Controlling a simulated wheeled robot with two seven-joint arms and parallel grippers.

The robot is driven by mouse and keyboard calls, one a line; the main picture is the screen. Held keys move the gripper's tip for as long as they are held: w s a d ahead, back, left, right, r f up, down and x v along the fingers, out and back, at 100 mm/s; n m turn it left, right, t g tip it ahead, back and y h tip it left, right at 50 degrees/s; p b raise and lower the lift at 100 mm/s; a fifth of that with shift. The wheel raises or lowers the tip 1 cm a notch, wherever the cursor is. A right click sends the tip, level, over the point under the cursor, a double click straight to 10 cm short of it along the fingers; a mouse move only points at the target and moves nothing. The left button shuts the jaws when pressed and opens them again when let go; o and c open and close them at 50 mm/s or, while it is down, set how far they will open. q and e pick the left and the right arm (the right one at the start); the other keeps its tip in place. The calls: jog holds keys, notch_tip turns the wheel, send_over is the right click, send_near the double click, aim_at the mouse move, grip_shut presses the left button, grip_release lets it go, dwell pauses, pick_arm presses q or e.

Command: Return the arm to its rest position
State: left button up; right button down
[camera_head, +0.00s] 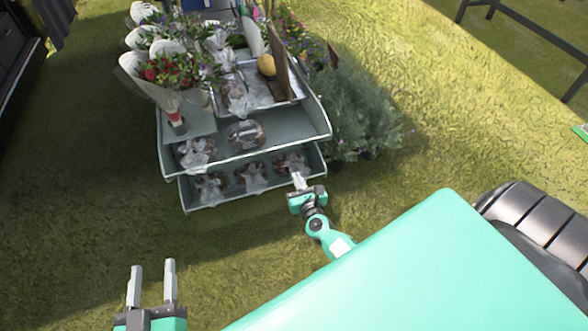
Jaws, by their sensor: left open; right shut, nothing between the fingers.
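My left gripper (152,287) is at the bottom left, over the grass. Its two pale fingers are apart, pointing up the picture, with nothing between them. My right gripper (299,181) is near the right front corner of the cart's lower shelf (232,201). Its fingers are together and hold nothing. The fingertips appear close to the rightmost wrapped bundle (291,163) on that shelf; I cannot tell whether they touch it. My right arm reaches up toward the cart from the lower right.
A tiered cart (290,130) holds wrapped bundles, a tray (262,85) with a yellow item (267,65), and bouquets (170,68). A leafy bush (360,110) stands right of it. Dark rails (530,25) are at the upper right. Open grass (450,120) lies to the right.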

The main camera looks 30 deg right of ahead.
pick_arm(q)
jog(key=shift+s+d+f+g, duration=0.1)
jog(key=shift+s+f+g, duration=0.1)
jog(key=shift+f, duration=0.15)
jog(key=shift+s+d+f+g, duration=0.1)
jog(key=shift+f+g, duration=0.1)
jog(key=shift+f, duration=0.1)
pick_arm(e)
jog(key=shift+v, duration=1.25)
pick_arm(q)
jog(key=shift+a, duration=0.1)
pick_arm(e)
jog(key=shift+r, duration=0.1)
